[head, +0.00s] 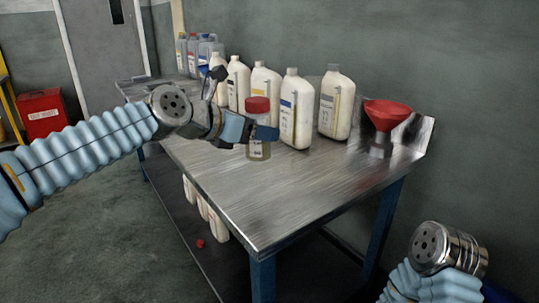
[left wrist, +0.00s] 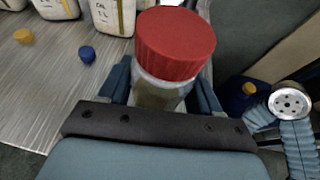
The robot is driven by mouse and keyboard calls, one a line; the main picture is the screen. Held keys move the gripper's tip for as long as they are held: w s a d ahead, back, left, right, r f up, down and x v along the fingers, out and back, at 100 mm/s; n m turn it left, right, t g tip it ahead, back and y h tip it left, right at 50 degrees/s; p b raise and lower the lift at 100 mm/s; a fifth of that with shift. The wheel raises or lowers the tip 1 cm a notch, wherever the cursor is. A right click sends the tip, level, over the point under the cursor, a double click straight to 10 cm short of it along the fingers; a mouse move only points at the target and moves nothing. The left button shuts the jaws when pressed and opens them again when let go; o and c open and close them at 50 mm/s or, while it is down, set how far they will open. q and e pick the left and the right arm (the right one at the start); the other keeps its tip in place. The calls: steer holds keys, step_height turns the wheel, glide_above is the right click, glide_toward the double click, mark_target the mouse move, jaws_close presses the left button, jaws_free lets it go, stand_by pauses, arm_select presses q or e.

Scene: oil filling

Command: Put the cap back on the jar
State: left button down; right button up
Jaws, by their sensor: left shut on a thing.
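A small clear jar (head: 258,150) with a label is at the table's near side, with a red cap (head: 257,105) on its top. In the left wrist view, the cap (left wrist: 175,43) sits over the jar's mouth and looks slightly tilted; whether it is screwed tight cannot be told. My left gripper (head: 262,133) is shut on the jar (left wrist: 158,92), its blue fingers on either side of the body below the cap. Whether the jar's base touches the table is unclear. My right arm shows at the lower right, but its gripper is out of view.
Several white bottles (head: 296,110) stand in a row behind the jar on the metal table (head: 262,205). A red funnel (head: 387,112) stands at the right end. Loose yellow (left wrist: 24,36) and blue (left wrist: 87,54) caps lie on the table. A small red object (head: 200,243) lies below.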

arm_select(q)
steer(key=w+d+f, duration=0.2)
steer(key=w+f, duration=0.1)
steer(key=f, duration=0.2)
steer(key=shift+w, duration=0.3)
steer(key=shift+d, duration=0.1)
steer(key=shift+w+d+f+b, duration=0.15)
steer(key=shift+w+f, duration=0.05)
steer(key=shift+f, duration=0.8)
steer(key=shift+w+d+f+b, duration=0.1)
steer(key=shift+w+f+b, duration=0.05)
steer(key=shift+f, duration=0.85)
steer(key=shift+f, duration=0.2)
steer(key=shift+c, duration=1)
jaws_free()
